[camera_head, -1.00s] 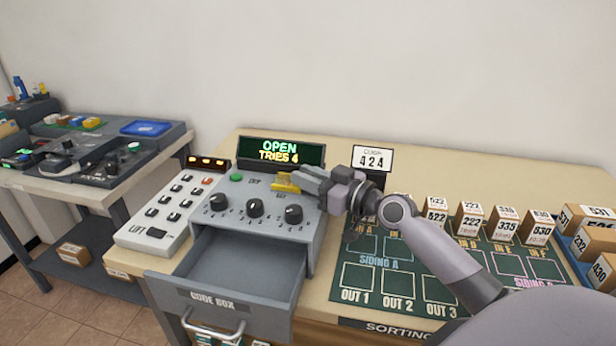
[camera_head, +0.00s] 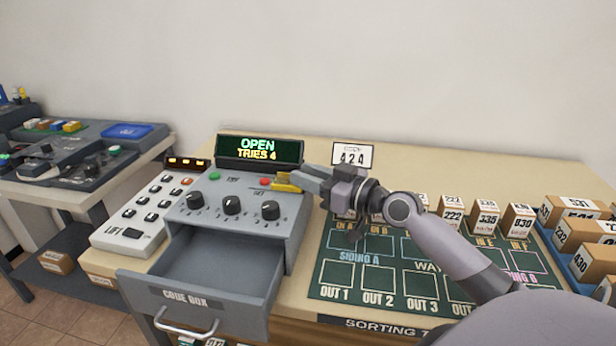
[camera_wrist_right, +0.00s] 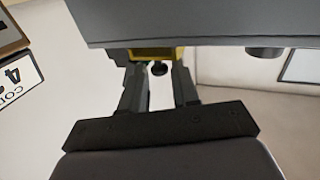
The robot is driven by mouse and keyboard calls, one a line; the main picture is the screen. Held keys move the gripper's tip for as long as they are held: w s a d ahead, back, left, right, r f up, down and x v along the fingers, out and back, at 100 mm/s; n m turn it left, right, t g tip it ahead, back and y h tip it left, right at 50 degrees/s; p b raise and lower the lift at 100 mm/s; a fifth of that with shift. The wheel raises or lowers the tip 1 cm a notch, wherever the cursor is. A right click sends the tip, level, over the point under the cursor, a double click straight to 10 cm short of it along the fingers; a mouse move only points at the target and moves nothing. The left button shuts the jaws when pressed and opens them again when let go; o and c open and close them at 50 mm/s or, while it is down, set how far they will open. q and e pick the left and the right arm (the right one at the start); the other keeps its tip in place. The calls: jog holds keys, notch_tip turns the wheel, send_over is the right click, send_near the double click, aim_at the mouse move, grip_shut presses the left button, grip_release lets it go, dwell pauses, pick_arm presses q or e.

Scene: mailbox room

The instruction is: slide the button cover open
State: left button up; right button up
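The yellow button cover (camera_head: 287,185) sits on the right part of the grey code box's top panel. A red button (camera_head: 265,182) shows uncovered just left of it. My right gripper (camera_head: 297,181) reaches in from the right at the cover. In the right wrist view its two fingers (camera_wrist_right: 155,80) stand apart on either side of the yellow cover (camera_wrist_right: 150,54) and appear shut on it; the exact contact is partly hidden. My left gripper is not in view.
The code box's drawer (camera_head: 205,275) stands open in front. Three black knobs (camera_head: 231,205) and a green button (camera_head: 214,176) are on the panel. The display (camera_head: 258,150) reads OPEN, TRIES 4. Numbered boxes (camera_head: 486,215) and a sorting mat (camera_head: 337,291) lie to the right.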

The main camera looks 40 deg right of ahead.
jog(key=shift+s, duration=0.15)
jog(key=b+v, duration=0.2)
jog(key=v, duration=0.5)
jog(key=shift+b, duration=0.3)
dwell(0.6)
